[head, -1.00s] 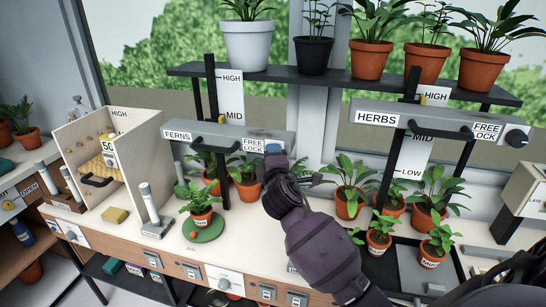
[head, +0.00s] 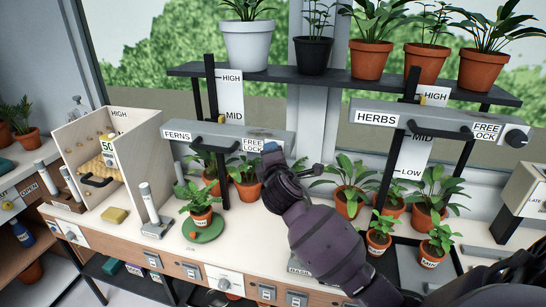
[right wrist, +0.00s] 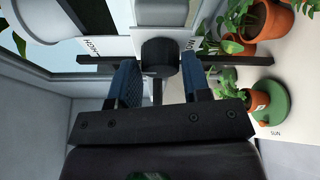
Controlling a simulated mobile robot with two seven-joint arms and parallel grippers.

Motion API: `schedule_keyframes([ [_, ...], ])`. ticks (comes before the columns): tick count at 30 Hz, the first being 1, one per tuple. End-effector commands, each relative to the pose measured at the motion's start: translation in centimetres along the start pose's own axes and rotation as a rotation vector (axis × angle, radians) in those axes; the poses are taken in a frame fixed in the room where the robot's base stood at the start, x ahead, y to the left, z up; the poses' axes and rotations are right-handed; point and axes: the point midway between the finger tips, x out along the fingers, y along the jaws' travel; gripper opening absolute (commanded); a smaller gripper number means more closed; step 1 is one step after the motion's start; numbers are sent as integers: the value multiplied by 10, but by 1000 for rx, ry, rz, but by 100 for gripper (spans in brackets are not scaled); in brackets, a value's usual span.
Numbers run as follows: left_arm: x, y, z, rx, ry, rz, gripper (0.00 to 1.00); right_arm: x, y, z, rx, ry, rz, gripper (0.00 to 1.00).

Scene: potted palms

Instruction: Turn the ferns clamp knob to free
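The ferns clamp is a grey bar (head: 222,132) with a FERNS label, a dark handle and a FREE/LOCK label (head: 252,145) at its right end. My right gripper (head: 272,147) is at that right end and hides the knob in the head view. In the right wrist view the dark round knob (right wrist: 160,57) stands between the two blue fingertips of the right gripper (right wrist: 162,80). Little or no gap shows beside it, and I cannot tell whether the fingers press on it. The knob's pointer direction is not visible. My left gripper is out of view.
The herbs bar (head: 395,120) with its own dark knob (head: 515,138) is at right. Potted plants stand under both bars, including one on a green saucer (head: 203,230). A dark shelf (head: 320,78) with pots runs above. A beige box (head: 110,150) stands at left.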

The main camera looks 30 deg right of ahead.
Motion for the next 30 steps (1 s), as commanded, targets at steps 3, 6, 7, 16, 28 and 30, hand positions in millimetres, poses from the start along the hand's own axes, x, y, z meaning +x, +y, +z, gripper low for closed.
schedule_keyframes([
  [3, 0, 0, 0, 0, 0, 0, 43, 0, 0, 0, 1, 0, 0, 63],
  [6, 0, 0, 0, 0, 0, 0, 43, 0, 0, 0, 1, 0, -1, 64],
  [7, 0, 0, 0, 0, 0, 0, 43, 0, 0, 0, 1, 0, -1, 64],
  [16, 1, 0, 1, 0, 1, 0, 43, -10, -2, 0, 2, 1, -2, 64],
  [28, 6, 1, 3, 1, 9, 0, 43, -78, -1, 0, 4, 1, -1, 64],
  [30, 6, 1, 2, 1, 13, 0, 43, -88, -2, 0, 3, 1, -2, 64],
])
